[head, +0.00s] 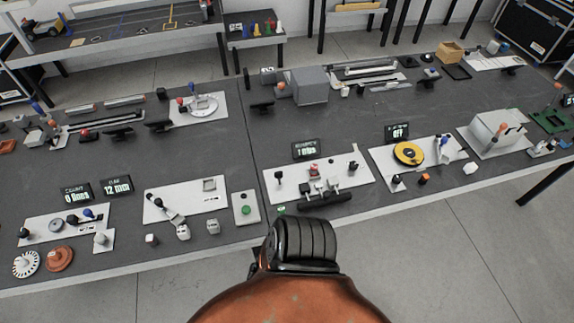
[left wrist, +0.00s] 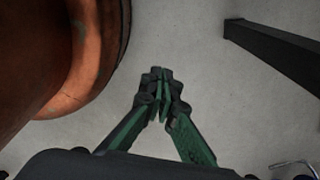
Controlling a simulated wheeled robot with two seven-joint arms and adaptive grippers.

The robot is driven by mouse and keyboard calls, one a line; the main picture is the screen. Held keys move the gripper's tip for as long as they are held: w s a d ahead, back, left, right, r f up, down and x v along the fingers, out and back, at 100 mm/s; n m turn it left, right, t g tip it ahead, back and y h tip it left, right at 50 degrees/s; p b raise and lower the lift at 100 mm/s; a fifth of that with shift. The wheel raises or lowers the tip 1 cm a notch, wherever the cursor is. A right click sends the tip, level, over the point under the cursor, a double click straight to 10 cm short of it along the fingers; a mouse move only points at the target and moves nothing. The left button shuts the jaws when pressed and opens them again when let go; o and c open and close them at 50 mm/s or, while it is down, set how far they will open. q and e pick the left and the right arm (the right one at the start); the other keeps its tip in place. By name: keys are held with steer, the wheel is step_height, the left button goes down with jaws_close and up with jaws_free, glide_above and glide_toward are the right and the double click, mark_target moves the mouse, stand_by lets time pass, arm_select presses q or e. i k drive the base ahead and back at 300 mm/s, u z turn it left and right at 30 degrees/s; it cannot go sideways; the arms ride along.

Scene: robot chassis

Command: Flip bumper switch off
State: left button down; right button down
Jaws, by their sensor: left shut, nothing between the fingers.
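I cannot tell for sure which device is the bumper switch, as the display labels are too small. A white panel (head: 330,168) in the middle of the table carries a red part (head: 315,169) and several small black parts, with a small display (head: 307,149) behind it. To its right, another white panel (head: 400,173) carries a yellow disc (head: 408,153), and the display (head: 397,132) behind it seems to read OFF. My left gripper (left wrist: 161,78) is shut and empty above bare floor in the left wrist view. Neither gripper shows in the head view.
The dark table (head: 225,155) is crowded with other panels and small parts. A green button (head: 246,210) sits on a small white plate near the front edge. A grey box (head: 308,85) stands behind. Bare floor (head: 425,245) lies in front of the table.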

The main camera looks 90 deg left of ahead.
mark_target(277, 175)
steer(key=u, duration=0.05)
steer(key=k, duration=1.1)
steer(key=u, duration=1.5)
steer(key=i, duration=0.45)
steer(key=z, duration=0.05)
